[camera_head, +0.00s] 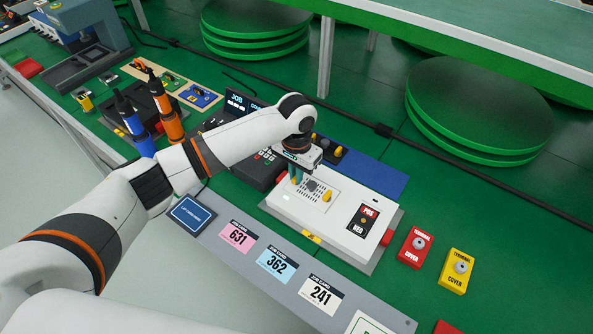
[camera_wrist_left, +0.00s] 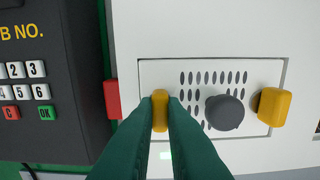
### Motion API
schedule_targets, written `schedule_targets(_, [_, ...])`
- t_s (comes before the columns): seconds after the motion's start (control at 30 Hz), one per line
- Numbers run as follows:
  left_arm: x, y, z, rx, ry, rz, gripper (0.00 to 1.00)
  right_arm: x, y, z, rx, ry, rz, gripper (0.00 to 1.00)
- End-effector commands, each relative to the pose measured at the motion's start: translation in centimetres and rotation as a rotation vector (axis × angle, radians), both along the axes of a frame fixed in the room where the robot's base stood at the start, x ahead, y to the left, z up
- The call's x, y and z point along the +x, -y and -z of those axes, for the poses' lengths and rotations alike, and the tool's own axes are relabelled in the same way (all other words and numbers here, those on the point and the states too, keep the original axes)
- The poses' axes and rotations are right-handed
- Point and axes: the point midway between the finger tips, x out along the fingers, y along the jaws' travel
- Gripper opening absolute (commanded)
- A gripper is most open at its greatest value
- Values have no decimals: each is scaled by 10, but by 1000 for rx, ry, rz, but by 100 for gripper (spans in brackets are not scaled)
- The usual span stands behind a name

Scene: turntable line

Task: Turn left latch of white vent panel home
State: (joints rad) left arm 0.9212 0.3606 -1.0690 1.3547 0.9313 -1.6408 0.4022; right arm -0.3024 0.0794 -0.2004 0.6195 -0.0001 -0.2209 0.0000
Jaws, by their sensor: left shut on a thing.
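The white vent panel (camera_wrist_left: 214,78) is set in the top of a white box (camera_head: 342,232). It has rows of slots, a dark round knob (camera_wrist_left: 224,112) and two yellow latches. The left latch (camera_wrist_left: 159,108) sits between the fingertips of my left gripper (camera_wrist_left: 160,104), which is shut on it; the fingers hide part of it. The right latch (camera_wrist_left: 273,107) stands free at the panel's right edge and also shows in the head view (camera_head: 327,196). In the head view my left gripper (camera_head: 295,180) reaches down onto the panel's left end. My right gripper is not in view.
A dark keypad unit (camera_wrist_left: 40,85) stands close on the left of the box. A red terminal cover (camera_head: 414,247) and a yellow one (camera_head: 457,270) stand to its right. Job cards (camera_head: 276,264) lie along the front strip. Green table is clear behind the covers.

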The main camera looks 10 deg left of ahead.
Motion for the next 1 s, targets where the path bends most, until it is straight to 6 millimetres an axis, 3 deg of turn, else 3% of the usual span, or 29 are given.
schedule_targets(0.27, [-1,0,-4,-1,-4,140,0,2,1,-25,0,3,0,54])
schedule_targets(0.6, [-1,0,-4,-1,-3,439,0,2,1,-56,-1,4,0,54])
schedule_targets(1.0, [0,0,-1,0,-2,731,0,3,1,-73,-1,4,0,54])
